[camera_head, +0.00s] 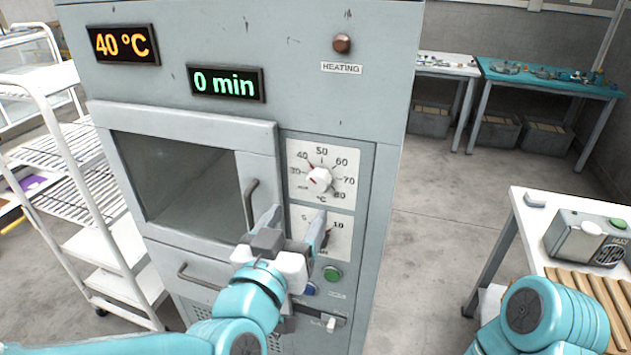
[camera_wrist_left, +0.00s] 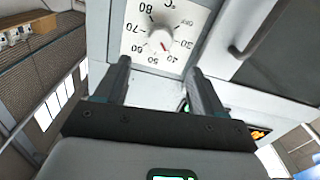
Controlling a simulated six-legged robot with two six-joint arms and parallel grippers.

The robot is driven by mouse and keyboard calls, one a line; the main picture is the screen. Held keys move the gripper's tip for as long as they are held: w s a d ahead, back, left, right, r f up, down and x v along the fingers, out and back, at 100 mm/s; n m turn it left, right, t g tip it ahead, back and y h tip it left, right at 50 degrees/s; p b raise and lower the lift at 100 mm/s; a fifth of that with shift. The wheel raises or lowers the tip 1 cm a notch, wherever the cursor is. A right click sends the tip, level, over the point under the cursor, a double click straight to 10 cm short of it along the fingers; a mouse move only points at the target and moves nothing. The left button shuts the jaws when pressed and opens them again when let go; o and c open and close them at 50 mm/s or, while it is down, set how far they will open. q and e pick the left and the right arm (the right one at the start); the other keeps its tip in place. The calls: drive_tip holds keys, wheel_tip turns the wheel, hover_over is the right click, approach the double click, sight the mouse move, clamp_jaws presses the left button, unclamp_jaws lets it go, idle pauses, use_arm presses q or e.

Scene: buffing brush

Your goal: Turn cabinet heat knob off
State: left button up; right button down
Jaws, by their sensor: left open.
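The white heat knob (camera_head: 319,179) sits on the °C dial plate (camera_head: 347,164) on the grey cabinet's front. It also shows in the left wrist view (camera_wrist_left: 160,41), where its red mark points close to the 40. My left gripper (camera_head: 293,220) is open and empty in front of the cabinet, below the knob in the head view. In the wrist view its two fingers (camera_wrist_left: 159,70) stand apart, one to either side of the knob's line, with no visible contact. My right gripper is outside the views; only part of my right arm shows.
The cabinet displays read 40 °C (camera_head: 123,44) and 0 min (camera_head: 225,83). A second dial plate (camera_head: 340,228) is partly hidden by my gripper. The door handle (camera_head: 249,203) juts out left of it. A green button (camera_head: 331,273) is below. A white rack (camera_head: 100,255) stands left.

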sight(317, 184)
use_arm(q)
drive_tip(key=p+x, duration=0.2)
drive_tip(key=x, duration=0.8)
drive_tip(key=shift+w+d+f, duration=0.1)
drive_tip(key=shift+w, duration=0.2)
drive_tip(key=shift+s, duration=0.1)
drive_tip(key=c, duration=1.1)
drive_tip(key=shift+o, duration=0.2)
